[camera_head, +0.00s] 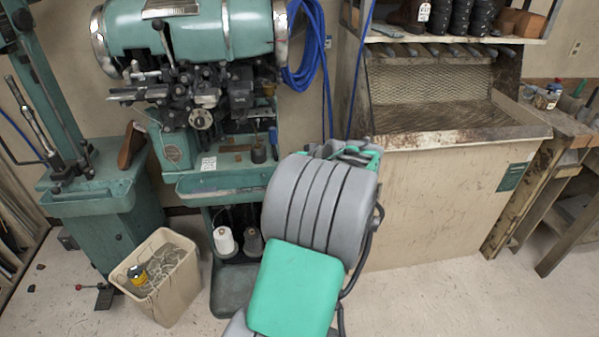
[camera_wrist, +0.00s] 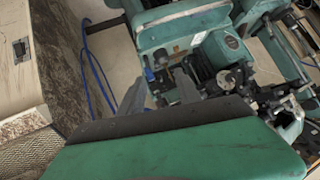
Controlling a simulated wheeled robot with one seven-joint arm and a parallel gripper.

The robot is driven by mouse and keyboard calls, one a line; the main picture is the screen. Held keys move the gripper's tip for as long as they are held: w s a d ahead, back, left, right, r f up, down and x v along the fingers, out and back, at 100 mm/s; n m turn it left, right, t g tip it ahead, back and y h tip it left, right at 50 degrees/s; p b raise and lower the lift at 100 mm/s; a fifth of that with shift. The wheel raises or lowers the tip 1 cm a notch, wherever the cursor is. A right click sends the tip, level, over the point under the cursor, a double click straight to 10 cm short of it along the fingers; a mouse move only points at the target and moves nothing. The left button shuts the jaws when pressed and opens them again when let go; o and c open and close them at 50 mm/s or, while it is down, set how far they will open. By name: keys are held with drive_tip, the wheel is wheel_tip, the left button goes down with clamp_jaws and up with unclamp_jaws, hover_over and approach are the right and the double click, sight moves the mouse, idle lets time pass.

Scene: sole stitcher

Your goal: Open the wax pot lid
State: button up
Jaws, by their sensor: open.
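The green sole stitcher (camera_head: 190,40) stands at the upper left of the head view. It has a large rounded green housing on top and a dark mechanism below. I cannot tell for certain which part is the wax pot or its lid. My arm's grey and green links fill the lower middle of the head view, and my gripper's fingers are hidden beyond them. In the wrist view my gripper (camera_wrist: 165,98) shows two grey fingers, apart and empty. Green and dark parts of the stitcher (camera_wrist: 185,25) lie beyond the fingers, with no contact visible.
A beige bin (camera_head: 165,280) stands on the floor at left. Two thread spools (camera_head: 224,241) sit under the stitcher. A blue hose (camera_head: 305,50) hangs on the wall. A beige cabinet (camera_head: 440,210) and wooden bench (camera_head: 565,135) stand at right. Floor at lower right is clear.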

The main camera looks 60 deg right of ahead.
drive_tip(key=shift+s+a+f+g+y, duration=0.2)
drive_tip(key=shift+s+a+f, duration=0.1)
drive_tip(key=shift+f, duration=0.2)
drive_tip(key=shift+s+a+f+g+y, duration=0.1)
drive_tip(key=shift+s+a+f+g, duration=0.15)
drive_tip(key=shift+f, duration=0.25)
